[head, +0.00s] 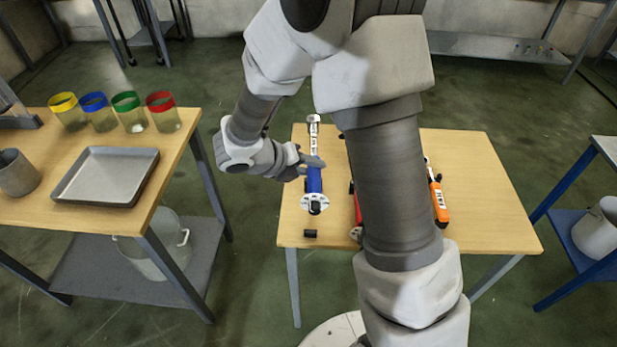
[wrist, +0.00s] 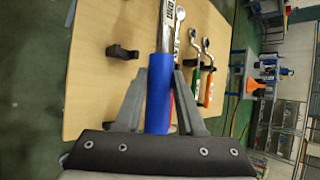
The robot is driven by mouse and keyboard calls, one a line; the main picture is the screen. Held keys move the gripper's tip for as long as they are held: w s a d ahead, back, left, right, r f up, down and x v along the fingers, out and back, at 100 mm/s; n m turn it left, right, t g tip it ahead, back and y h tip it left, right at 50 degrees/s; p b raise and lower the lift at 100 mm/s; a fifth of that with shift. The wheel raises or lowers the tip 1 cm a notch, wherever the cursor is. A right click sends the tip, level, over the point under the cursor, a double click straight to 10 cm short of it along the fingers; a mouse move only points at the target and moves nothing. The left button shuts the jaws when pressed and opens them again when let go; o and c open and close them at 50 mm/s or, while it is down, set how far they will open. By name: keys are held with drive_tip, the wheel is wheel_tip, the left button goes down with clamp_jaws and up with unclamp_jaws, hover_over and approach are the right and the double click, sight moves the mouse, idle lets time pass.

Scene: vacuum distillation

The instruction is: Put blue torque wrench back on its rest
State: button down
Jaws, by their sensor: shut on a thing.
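The blue torque wrench (head: 314,180) has a blue handle, a silver shaft and a pale round disc at its near end. My gripper (head: 310,165) is shut on the blue handle from the left, above the left part of the wooden table. In the wrist view the blue handle (wrist: 159,95) sits between the two fingers (wrist: 158,100), with the shaft pointing away. A small black block (head: 310,233), which looks like a rest piece, stands on the table just nearer than the handle's end. The wrist view shows a black notched block (wrist: 122,52) left of the shaft, apart from it.
On the same table (head: 490,190) are a red wrench (head: 357,208), partly hidden by my arm, an orange wrench (head: 439,203) and, in the wrist view, a green-handled one (wrist: 195,88). A left table holds a metal tray (head: 107,175) and several colour-rimmed jars.

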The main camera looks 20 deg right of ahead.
drive_tip(key=shift+s+a+f+m, duration=0.2)
drive_tip(key=shift+s+a+m, duration=0.05)
drive_tip(key=shift+m, duration=0.15)
drive_tip(key=shift+g, duration=0.3)
drive_tip(key=shift+r, duration=0.1)
drive_tip(key=shift+s+f+b, duration=0.1)
drive_tip(key=shift+f+b, duration=1.8)
drive_tip(key=shift+f, duration=1.15)
drive_tip(key=shift+p, duration=0.45)
drive_tip(key=shift+f+b, duration=0.9)
drive_tip(key=shift+f, duration=0.7)
drive_tip(key=shift+c, duration=2.3)
unclamp_jaws()
